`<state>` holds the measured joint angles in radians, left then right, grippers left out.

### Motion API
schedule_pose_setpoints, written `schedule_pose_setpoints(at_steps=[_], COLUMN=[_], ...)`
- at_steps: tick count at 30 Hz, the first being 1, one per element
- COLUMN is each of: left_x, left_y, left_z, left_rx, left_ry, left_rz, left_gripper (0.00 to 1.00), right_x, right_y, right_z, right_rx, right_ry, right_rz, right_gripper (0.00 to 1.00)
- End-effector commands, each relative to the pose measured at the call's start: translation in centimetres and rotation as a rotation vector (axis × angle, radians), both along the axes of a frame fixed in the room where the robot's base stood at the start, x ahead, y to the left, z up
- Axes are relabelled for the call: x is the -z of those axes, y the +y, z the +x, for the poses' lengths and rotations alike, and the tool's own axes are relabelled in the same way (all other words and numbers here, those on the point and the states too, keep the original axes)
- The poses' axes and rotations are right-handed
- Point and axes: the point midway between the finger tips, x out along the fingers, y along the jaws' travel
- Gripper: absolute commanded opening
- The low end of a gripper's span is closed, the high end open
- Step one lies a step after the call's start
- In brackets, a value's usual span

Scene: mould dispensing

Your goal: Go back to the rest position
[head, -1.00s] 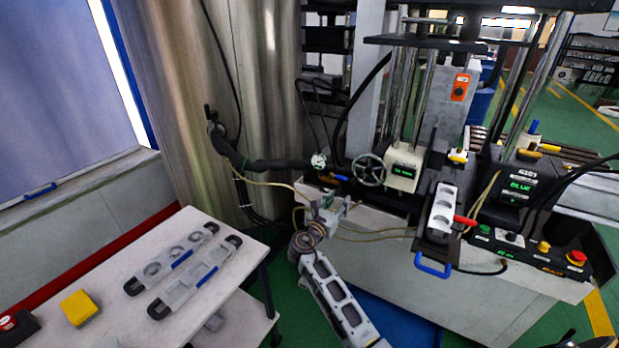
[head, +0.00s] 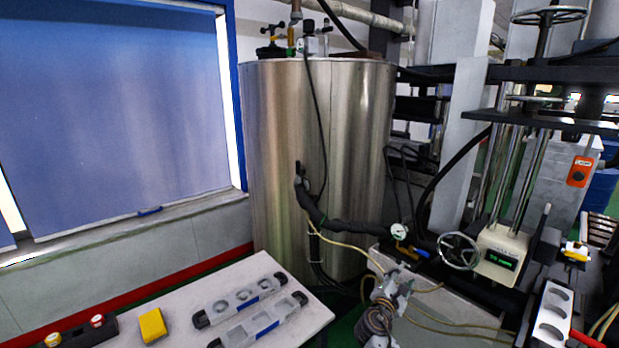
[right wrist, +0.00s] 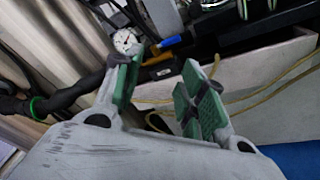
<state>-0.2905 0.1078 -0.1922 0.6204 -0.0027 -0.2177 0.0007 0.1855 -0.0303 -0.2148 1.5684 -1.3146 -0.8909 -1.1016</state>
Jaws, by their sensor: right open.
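My right gripper (head: 398,274) is low in the head view, right of centre, with its arm rising from the bottom edge. It is below the round gauge (head: 398,231) and the blue and yellow handle (head: 421,252). In the right wrist view its two green-padded fingers (right wrist: 162,92) are spread apart with nothing between them. The gauge (right wrist: 124,40) shows behind the left finger there; I cannot tell how far off it is. My left gripper is in neither view.
A white table (head: 190,305) at the lower left bears two grey moulds, one of them nearer the back (head: 240,300), and a yellow block (head: 152,325). A large steel tank (head: 320,150) stands behind. The press with a handwheel (head: 458,250) and another mould (head: 552,318) are at the right.

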Motion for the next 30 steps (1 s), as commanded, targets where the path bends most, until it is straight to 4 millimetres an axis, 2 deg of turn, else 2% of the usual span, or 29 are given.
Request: schedule_pose_setpoints(at_steps=[8, 17, 23, 26, 30], left_x=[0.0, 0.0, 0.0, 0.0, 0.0], left_y=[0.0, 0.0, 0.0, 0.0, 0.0], left_z=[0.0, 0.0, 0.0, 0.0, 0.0], left_rx=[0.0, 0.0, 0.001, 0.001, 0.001], left_ry=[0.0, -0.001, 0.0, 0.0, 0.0], left_rz=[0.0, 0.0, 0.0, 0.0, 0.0], left_gripper=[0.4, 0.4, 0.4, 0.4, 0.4], right_x=[5.7, 14.3, 21.2, 25.0, 30.6], right_y=[3.1, 7.0, 9.1, 9.8, 10.3], right_z=[1.7, 2.1, 1.0, -0.3, -3.0], right_rx=[-0.106, -0.139, -0.083, -0.03, 0.076], right_ry=[-0.09, -0.127, -0.125, -0.118, -0.104], right_rz=[0.382, 0.872, 1.211, 1.366, 1.558], right_gripper=[0.41, 0.41, 0.41, 0.41, 0.41])
